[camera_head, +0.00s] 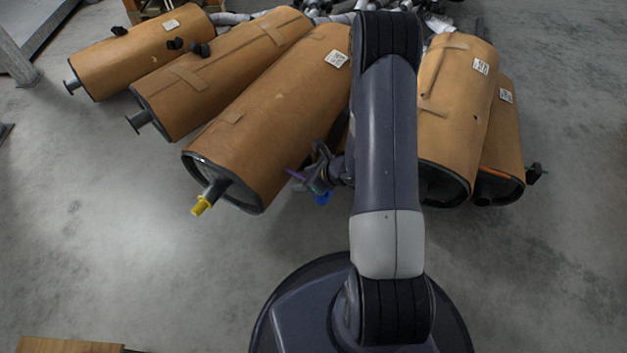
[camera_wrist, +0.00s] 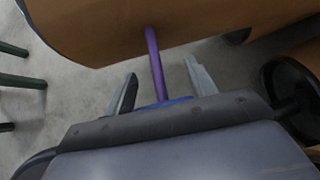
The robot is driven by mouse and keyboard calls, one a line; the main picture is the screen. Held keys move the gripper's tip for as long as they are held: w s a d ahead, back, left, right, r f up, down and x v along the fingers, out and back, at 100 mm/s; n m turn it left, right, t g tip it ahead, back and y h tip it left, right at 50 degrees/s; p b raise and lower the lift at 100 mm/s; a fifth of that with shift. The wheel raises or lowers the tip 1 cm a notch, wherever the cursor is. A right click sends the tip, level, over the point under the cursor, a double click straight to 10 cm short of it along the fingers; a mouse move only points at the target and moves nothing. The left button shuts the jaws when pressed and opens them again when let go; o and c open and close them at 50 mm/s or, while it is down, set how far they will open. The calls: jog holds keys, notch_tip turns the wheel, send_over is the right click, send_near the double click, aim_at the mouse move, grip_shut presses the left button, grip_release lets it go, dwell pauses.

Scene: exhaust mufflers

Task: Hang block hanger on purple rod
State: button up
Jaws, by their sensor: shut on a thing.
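The purple rod (camera_wrist: 155,60) runs up between my fingers toward a brown muffler in the wrist view. Only a short piece of the purple rod (camera_head: 295,174) shows in the head view, beside the muffler's near end. My gripper (camera_head: 318,180) is at that muffler's right side, partly hidden by my arm. In the wrist view my gripper (camera_wrist: 160,69) has its fingers set apart, shut on a blue piece, which I take for the block hanger (camera_wrist: 170,102). The block hanger (camera_head: 322,198) shows as a small blue patch in the head view. Most of it is hidden, and I cannot tell whether it touches the rod.
Brown mufflers lie on both sides of my arm, including a near left one (camera_head: 265,125) and a right one (camera_head: 455,105). A yellow-tipped pipe (camera_head: 203,204) sticks out at the left. A wooden edge (camera_head: 70,346) is at bottom left. The grey floor in front is clear.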

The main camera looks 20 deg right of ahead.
aim_at(296, 174)
jog(key=shift+w+a, duration=0.5)
jog(key=shift+a, duration=0.05)
jog(key=shift+o, duration=0.2)
jog(key=shift+w+a+f, duration=0.15)
jog(key=shift+w+a, duration=0.1)
jog(key=shift+w, duration=0.15)
jog(key=shift+w+a+b, duration=0.1)
jog(key=shift+w+b, duration=0.05)
jog(key=shift+b, duration=0.2)
jog(key=shift+r, duration=0.2)
jog(key=shift+a, duration=0.15)
grip_shut()
jog(key=shift+f, duration=0.15)
jog(key=o, duration=0.7)
grip_release()
jog(key=shift+s+f, duration=0.15)
jog(key=shift+s, duration=0.15)
jog(key=shift+o, duration=0.2)
